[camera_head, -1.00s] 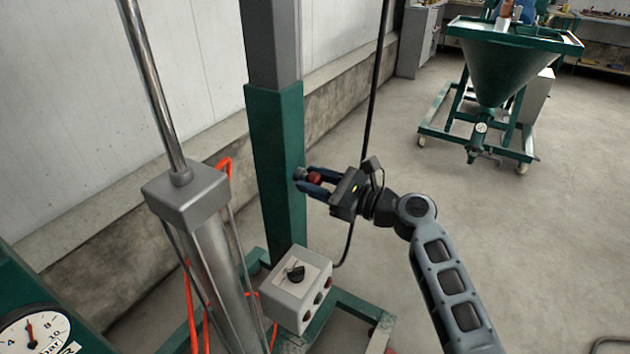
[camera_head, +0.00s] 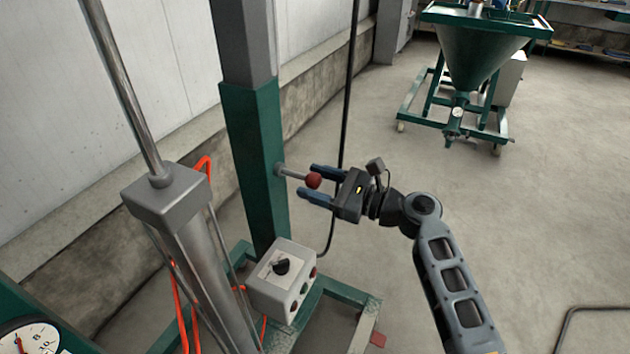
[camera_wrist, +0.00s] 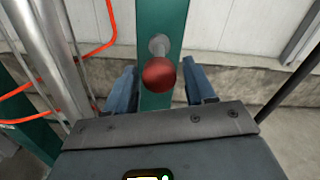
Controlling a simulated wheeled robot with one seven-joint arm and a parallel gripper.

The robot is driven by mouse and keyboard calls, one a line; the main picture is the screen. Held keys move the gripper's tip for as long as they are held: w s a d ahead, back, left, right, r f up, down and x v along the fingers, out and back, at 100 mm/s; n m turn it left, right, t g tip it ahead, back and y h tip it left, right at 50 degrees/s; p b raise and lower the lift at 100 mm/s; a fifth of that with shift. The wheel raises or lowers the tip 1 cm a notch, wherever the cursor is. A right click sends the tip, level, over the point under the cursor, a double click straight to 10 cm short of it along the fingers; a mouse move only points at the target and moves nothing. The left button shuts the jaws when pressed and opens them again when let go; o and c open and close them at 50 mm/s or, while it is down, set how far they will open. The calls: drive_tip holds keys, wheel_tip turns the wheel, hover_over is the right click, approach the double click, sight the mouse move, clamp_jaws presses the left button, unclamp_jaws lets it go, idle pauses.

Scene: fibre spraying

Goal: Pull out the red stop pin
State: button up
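The red stop pin (camera_head: 314,180) has a round red knob on a grey metal shaft that sticks out of the side of the green post (camera_head: 254,165). The knob shows in the middle of the wrist view (camera_wrist: 159,73), with the shaft behind it running to the post. My gripper (camera_head: 312,183) is open, with one blue finger on each side of the knob. In the wrist view there are visible gaps between the knob and both fingers. The inner end of the pin is hidden in the post.
A grey control box (camera_head: 284,279) with a black knob and buttons sits below the post. A steel cylinder (camera_head: 183,200) with orange hoses stands to the left. A black cable (camera_head: 347,110) hangs behind my gripper. A green hopper cart (camera_head: 470,65) stands farther back, with bare floor around.

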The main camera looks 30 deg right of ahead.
drive_tip(key=shift+o, duration=0.2)
drive_tip(key=v, duration=0.7)
drive_tip(key=shift+s+d+b, duration=0.2)
drive_tip(key=shift+s+b, duration=0.1)
idle(0.3)
